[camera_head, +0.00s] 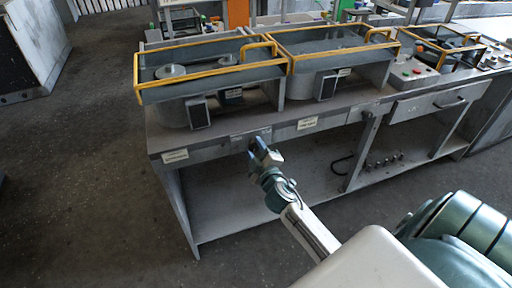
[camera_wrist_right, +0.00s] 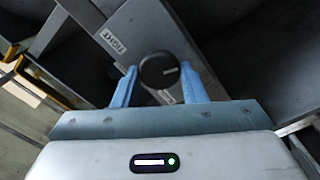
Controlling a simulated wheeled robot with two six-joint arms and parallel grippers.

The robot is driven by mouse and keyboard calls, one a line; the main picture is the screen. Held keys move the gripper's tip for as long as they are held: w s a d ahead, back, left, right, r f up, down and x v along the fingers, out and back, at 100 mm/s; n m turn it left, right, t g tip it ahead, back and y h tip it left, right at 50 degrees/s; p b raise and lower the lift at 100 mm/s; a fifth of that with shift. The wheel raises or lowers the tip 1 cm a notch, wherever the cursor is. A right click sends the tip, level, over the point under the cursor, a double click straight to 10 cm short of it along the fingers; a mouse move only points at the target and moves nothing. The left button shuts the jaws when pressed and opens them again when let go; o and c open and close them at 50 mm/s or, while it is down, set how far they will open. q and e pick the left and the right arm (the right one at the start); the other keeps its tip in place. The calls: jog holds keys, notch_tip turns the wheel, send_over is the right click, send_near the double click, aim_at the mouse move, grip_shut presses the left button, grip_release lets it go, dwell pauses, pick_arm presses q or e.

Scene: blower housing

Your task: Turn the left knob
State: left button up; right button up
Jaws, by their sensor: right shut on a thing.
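My right gripper (camera_head: 264,154) is at the front edge of the bench in the head view. In the right wrist view its two blue fingers (camera_wrist_right: 159,84) stand on either side of a round black knob (camera_wrist_right: 157,70) with a pale mark, and are shut on it. A white label (camera_wrist_right: 112,39) beside the knob has small print seeming to end in "IGHT"; I cannot tell for sure whether this is the left or right knob. In the head view the knob is hidden behind the gripper. My left gripper is not in view.
The grey bench (camera_head: 225,146) carries blower housings under yellow-framed covers (camera_head: 212,64). Labels (camera_head: 176,156) line its front edge. A lower shelf (camera_head: 225,203) and a drawer (camera_head: 424,104) with a handle are below. The floor at left is clear.

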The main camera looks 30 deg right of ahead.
jog(key=n+p, duration=0.1)
jog(key=n, duration=0.2)
jog(key=shift+n, duration=0.4)
jog(key=n+p, duration=0.1)
jog(key=n, duration=0.3)
jog(key=shift+f, duration=0.1)
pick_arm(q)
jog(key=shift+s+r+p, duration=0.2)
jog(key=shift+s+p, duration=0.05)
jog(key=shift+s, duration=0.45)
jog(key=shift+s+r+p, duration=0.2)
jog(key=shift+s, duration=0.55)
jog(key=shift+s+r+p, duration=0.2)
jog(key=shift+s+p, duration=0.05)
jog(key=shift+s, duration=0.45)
pick_arm(e)
jog(key=shift+f+n, duration=0.15)
jog(key=shift+n, duration=1.75)
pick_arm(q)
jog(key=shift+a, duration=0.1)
pick_arm(e)
jog(key=o, duration=1)
jog(key=shift+c, duration=0.2)
